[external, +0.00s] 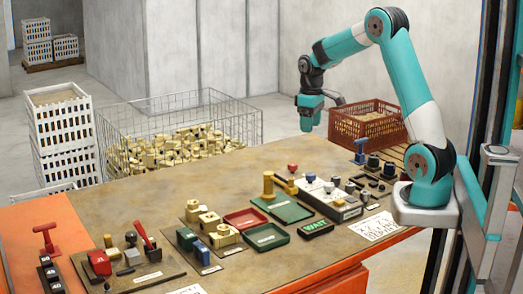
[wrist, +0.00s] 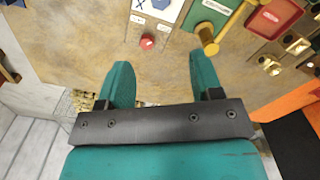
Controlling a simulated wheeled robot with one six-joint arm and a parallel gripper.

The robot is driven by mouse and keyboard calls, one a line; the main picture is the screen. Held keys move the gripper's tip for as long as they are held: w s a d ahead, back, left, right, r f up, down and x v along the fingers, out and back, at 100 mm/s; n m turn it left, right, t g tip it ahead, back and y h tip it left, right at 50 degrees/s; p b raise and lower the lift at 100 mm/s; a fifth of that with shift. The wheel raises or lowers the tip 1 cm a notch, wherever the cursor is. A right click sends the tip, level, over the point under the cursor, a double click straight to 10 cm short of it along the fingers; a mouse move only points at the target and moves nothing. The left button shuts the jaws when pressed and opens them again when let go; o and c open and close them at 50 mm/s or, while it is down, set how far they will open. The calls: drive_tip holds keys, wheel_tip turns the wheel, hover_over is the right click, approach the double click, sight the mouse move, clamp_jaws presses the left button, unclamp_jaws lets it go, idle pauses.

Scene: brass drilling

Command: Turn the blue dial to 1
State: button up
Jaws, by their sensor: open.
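A small blue knob (external: 311,178), which looks like the blue dial, sits at the far end of a box with a pale top (external: 338,204) on the table. Its pointer and numbers are too small to read. In the wrist view, a pale panel with blue on it (wrist: 168,10) shows at the top edge, partly cut off; I cannot tell if the blue is the dial. My gripper (external: 309,126) hangs above the table's far edge, well above and apart from the box. In the wrist view my gripper (wrist: 158,72) is open with nothing between its fingers.
A red knob (wrist: 147,41) stands on the table near the panel. A brass post (external: 268,186) and green tray (external: 283,212) are beside the box. Several levers and knobs crowd the table's right end. A wire cage (external: 232,108) and red crate (external: 368,122) stand behind.

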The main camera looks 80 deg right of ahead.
sight(309, 173)
wheel_tip(309, 173, down, 16)
drive_tip(key=shift+a+f+p, duration=0.1)
drive_tip(key=shift+f+p, duration=0.15)
drive_tip(key=shift+p, duration=0.55)
drive_tip(key=c, duration=0.9)
drive_tip(key=shift+c, duration=0.2)
drive_tip(key=shift+d+m, duration=0.2)
drive_tip(key=shift+m, duration=2.7)
drive_tip(key=o, duration=0.9)
drive_tip(key=shift+s, duration=0.1)
